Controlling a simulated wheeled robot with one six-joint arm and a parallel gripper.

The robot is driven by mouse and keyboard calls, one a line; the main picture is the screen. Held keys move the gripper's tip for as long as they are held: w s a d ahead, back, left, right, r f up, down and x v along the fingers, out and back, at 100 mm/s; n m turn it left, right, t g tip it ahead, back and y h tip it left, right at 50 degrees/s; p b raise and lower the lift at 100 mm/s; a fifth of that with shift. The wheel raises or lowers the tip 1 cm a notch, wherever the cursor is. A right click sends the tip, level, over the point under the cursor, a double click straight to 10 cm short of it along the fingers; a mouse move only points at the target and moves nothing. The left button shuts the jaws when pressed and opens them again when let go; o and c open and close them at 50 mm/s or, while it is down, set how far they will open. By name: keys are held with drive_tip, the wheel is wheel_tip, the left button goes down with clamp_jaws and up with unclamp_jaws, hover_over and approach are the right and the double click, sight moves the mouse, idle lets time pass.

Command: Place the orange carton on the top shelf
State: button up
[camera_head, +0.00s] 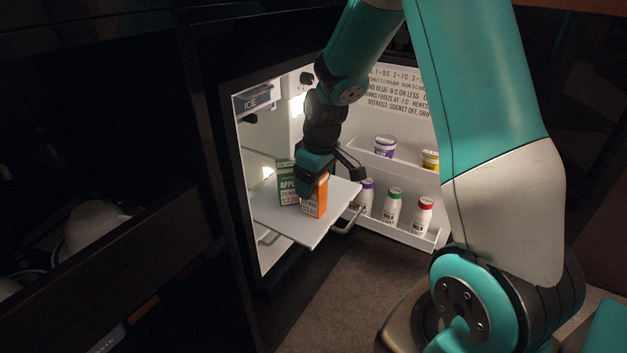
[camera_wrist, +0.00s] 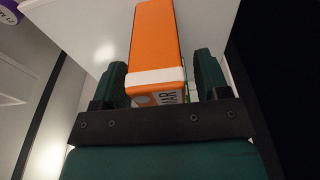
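The orange carton (camera_head: 321,194) stands upright on a pulled-out white shelf (camera_head: 283,227) in the open minibar. In the wrist view the orange carton (camera_wrist: 155,40) reaches in between the two fingers of my gripper (camera_wrist: 160,85). Its white band lies close to the left finger, and a narrow gap shows at the right finger. My gripper (camera_head: 313,180) is at the carton in the head view and hides part of it. The fingers look open around the carton. A green and white apple carton (camera_head: 287,184) stands just left of it, partly hidden.
The door on the right carries an upper rack with a purple tub (camera_head: 385,147) and a yellow tub (camera_head: 430,160), and a lower rack with several bottles (camera_head: 393,206). An ice compartment (camera_head: 257,103) is at the upper left. The shelf's front left is bare.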

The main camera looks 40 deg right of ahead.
drive_tip(key=shift+r, duration=0.1)
drive_tip(key=r+p, duration=0.2)
drive_tip(key=r, duration=0.1)
drive_tip(key=s+r+p, duration=0.1)
drive_tip(key=r+p, duration=0.1)
drive_tip(key=r, duration=0.2)
drive_tip(key=r+p, duration=0.2)
drive_tip(key=r, duration=0.2)
drive_tip(key=shift+s+d+r, duration=0.2)
drive_tip(key=shift+s+d, duration=0.05)
drive_tip(key=shift+d, duration=0.05)
drive_tip(key=shift+s+a+r, duration=0.1)
drive_tip(key=shift+r, duration=0.2)
drive_tip(key=s+a+r+n+y, duration=0.1)
drive_tip(key=s+a+r, duration=0.25)
drive_tip(key=a, duration=0.35)
drive_tip(key=s+a+r+n+y, duration=0.1)
drive_tip(key=s+a+r, duration=0.25)
drive_tip(key=a, duration=0.45)
drive_tip(key=s+a+r, duration=0.1)
drive_tip(key=s+a, duration=0.2)
drive_tip(key=s, duration=0.4)
drive_tip(key=s+a+r+n+g+y, duration=0.1)
drive_tip(key=s+a, duration=0.3)
drive_tip(key=s, duration=0.2)
drive_tip(key=shift+s+a+g+y, duration=0.3)
drive_tip(key=shift+s, duration=0.05)
